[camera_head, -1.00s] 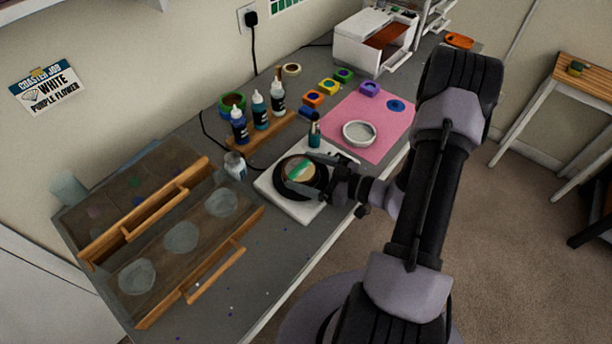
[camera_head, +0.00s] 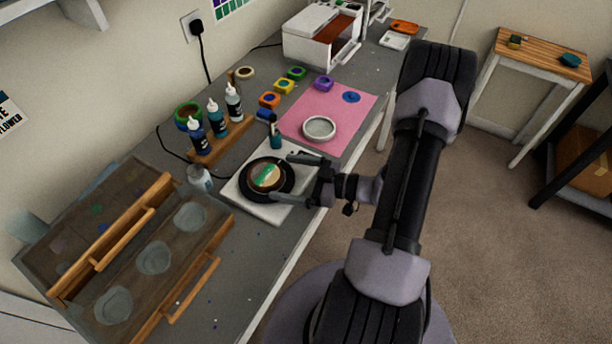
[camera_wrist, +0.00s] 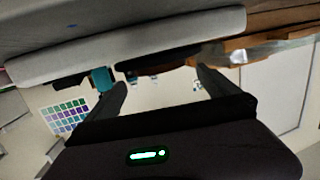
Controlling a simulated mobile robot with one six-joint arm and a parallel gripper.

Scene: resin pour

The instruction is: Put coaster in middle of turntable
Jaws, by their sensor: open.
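The coaster (camera_head: 267,176), a round tan piece with a green band and a pale part, lies flat on the black disc of the turntable (camera_head: 247,190). It looks close to the disc's middle, with black rim showing around it. The turntable sits on a white square base (camera_head: 290,214). My gripper (camera_head: 281,178) is open at the right side of the turntable, fingertips at the disc's right edge and apart from the coaster. In the wrist view my two fingers (camera_wrist: 160,88) are spread with nothing between them. The coaster cannot be made out there.
A teal bottle (camera_head: 276,138) stands just behind the turntable. A small jar (camera_head: 200,178) is at its left. Dropper bottles stand in a wooden rack (camera_head: 222,140). A pink mat (camera_head: 345,104) holds a round grey mould (camera_head: 319,128). A wooden tray (camera_head: 215,245) lies front left.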

